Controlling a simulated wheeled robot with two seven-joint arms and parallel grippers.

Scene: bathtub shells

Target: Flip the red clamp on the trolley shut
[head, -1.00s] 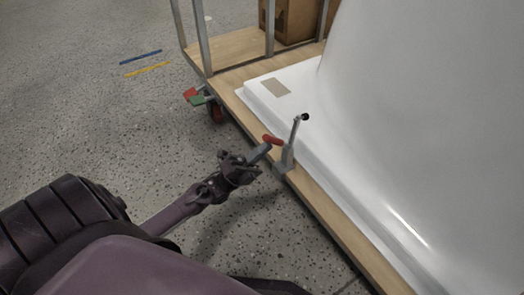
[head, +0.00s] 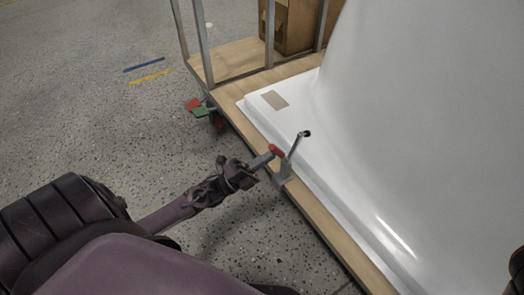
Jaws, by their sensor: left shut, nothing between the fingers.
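The clamp (head: 284,171) stands on the near wooden edge of the trolley (head: 329,229). Its red handle (head: 276,151) points out to the left, and its grey arm with a black tip (head: 307,133) sticks up, clear of the white shell's rim. My left gripper (head: 266,159) is shut and empty, its fingertips at the red handle from the left. I cannot tell whether they touch it. My right gripper is not in view.
The white bathtub shell (head: 430,110) fills the right of the trolley. Grey metal posts (head: 202,40) and a brown box (head: 296,25) stand at the back. A caster with red and green pedals (head: 198,109) sits below the far left corner. Floor on the left is open.

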